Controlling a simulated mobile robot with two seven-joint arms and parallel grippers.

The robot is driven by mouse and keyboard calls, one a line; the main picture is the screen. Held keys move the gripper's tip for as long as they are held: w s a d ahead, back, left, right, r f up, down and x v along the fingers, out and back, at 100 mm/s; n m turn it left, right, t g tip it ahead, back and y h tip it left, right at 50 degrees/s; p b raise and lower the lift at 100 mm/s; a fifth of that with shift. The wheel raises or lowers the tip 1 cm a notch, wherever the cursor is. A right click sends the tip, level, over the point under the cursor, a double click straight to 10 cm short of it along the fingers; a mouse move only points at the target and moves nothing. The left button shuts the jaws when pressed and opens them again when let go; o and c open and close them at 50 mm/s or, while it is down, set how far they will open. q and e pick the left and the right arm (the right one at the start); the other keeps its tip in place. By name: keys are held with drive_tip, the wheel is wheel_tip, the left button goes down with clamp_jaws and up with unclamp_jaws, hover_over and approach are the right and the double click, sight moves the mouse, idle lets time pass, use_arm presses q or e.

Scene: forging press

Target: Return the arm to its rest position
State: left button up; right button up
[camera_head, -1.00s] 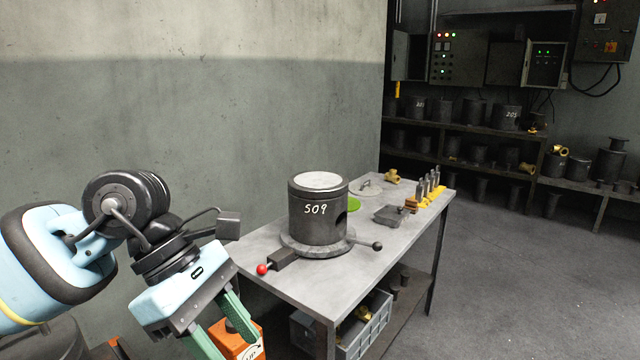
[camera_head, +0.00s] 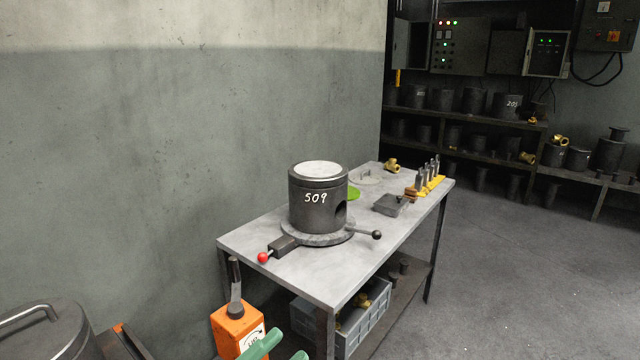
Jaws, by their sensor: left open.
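My left gripper (camera_head: 282,350) shows only as two green fingertips at the bottom edge. They are spread apart with nothing between them, in front of the orange box. The rest of my left arm is out of view below. My right gripper is not in view.
A grey table (camera_head: 345,285) holds a dark cylinder marked 509 (camera_head: 318,215), a red-knobbed lever (camera_head: 263,257) and a small tray (camera_head: 390,204). An orange box (camera_head: 232,325) with an upright dark handle stands by its left end. Open floor (camera_head: 510,290) lies right.

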use_arm(q)
drive_tip(key=s+a+f+n+t+y, duration=0.25)
drive_tip(key=a+f+n+y, duration=0.35)
drive_tip(key=f+n, duration=0.4)
drive_tip(key=s+a+f+n+t+y, duration=0.1)
drive_tip(key=s+a+f+n+y, duration=0.2)
drive_tip(key=f+n+y, duration=0.75)
drive_tip(key=s+a+f+n+g+y, duration=0.1)
drive_tip(key=s+a+f+n+g, duration=0.1)
drive_tip(key=s+f, duration=0.6)
drive_tip(key=s+a+f+n+g+y, duration=0.1)
drive_tip(key=s+a+f+n+g, duration=0.1)
drive_tip(key=s+f+g, duration=0.3)
drive_tip(key=s+a+f, duration=0.1)
drive_tip(key=s+f, duration=0.2)
drive_tip(key=s, duration=0.1)
drive_tip(key=shift+s+a+f, duration=0.2)
drive_tip(key=shift+s+f, duration=0.15)
drive_tip(key=shift+f, duration=0.05)
drive_tip(key=shift+g, duration=0.25)
